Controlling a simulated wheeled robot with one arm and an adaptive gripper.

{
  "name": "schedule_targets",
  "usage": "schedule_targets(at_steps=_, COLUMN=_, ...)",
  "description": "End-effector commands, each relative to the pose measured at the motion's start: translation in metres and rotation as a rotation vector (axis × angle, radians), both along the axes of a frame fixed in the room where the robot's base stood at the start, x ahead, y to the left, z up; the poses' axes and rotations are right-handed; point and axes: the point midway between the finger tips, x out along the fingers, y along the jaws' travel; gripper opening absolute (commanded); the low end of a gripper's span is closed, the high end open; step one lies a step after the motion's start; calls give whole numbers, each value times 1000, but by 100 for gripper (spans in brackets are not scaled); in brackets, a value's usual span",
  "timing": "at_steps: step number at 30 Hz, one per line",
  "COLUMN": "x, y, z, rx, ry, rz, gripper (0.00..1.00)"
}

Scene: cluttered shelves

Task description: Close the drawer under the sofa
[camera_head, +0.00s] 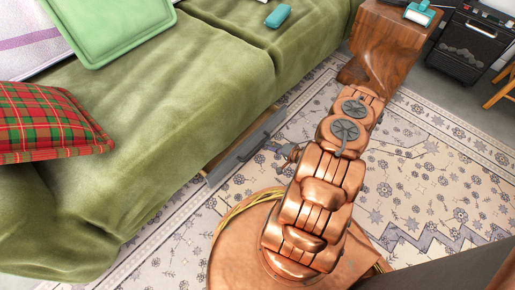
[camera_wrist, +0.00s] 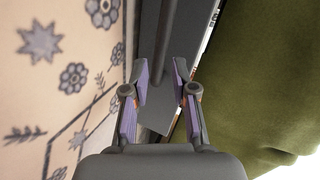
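The green sofa (camera_head: 160,90) fills the upper left of the head view. The drawer (camera_head: 238,153) shows below its front edge, with a long grey front panel standing out from the sofa and a strip of wood behind it. My gripper (camera_head: 274,147) is at this panel on the rug side. In the wrist view my gripper (camera_wrist: 161,78) has its two fingers apart, with the grey drawer front (camera_wrist: 157,110) and a dark bar behind and between them. I cannot tell whether the fingers touch it. The drawer's inside is mostly hidden.
A patterned rug (camera_head: 440,180) covers the floor beside the sofa. A wooden side table (camera_head: 385,40) stands past the sofa's far end, with a black cabinet (camera_head: 470,45) farther right.

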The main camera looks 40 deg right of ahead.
Motion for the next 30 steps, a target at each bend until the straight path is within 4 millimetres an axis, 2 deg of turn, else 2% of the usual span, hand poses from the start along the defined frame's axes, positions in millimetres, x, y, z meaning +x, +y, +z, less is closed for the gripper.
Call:
schedule_targets(at_steps=1, x=-8, y=6, z=-6, rx=46, ry=-27, rz=-21, gripper=27)
schedule_targets(at_steps=6, x=-23, y=22, z=-8, rx=161, ry=-110, rz=-62, gripper=27)
schedule_targets(at_steps=13, x=-29, y=31, z=-8, rx=224, ry=-156, rz=-84, gripper=27)
schedule_targets(at_steps=17, x=-18, y=34, z=-11, rx=226, ry=-157, rz=-83, gripper=27)
schedule_targets(at_steps=24, x=15, y=42, z=-19, rx=223, ry=-156, rz=-81, gripper=27)
schedule_targets(at_steps=30, x=35, y=46, z=-22, rx=223, ry=-155, rz=-84, gripper=27)
